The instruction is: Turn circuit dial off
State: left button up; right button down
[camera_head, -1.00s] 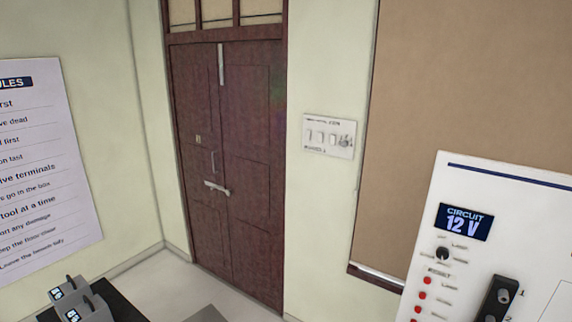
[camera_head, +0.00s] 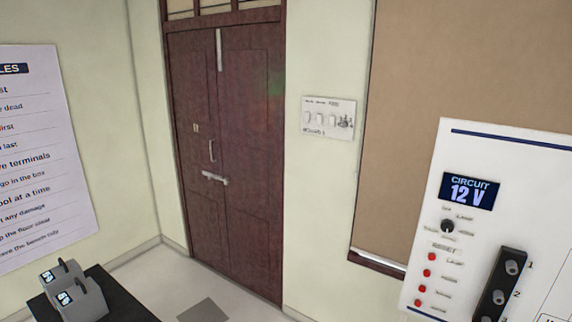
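A white panel (camera_head: 477,148) stands at the right edge of the picture, partly cut off. Its blue display (camera_head: 468,191) reads "CIRCUIT 12 V". Just below the display is the small round black circuit dial (camera_head: 447,226), with tiny labels around it. The labels are too small to read surely, and I cannot tell which one the dial points to. Neither of my grippers shows in this view.
Below the dial are several red buttons or lamps, beside a black block (camera_head: 502,285) with numbered posts. Grey devices (camera_head: 76,290) sit on a dark surface at lower left. Behind are a brown door (camera_head: 226,160), a wall switch plate (camera_head: 327,118) and a rules poster (camera_head: 40,160).

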aim_at(447, 225)
jog(key=u, duration=0.05)
jog(key=i, duration=0.1)
jog(key=z, duration=3.7)
jog(key=k, duration=0.95)
jog(key=u, duration=1.1)
jog(key=i, duration=0.5)
jog(key=z, duration=0.05)
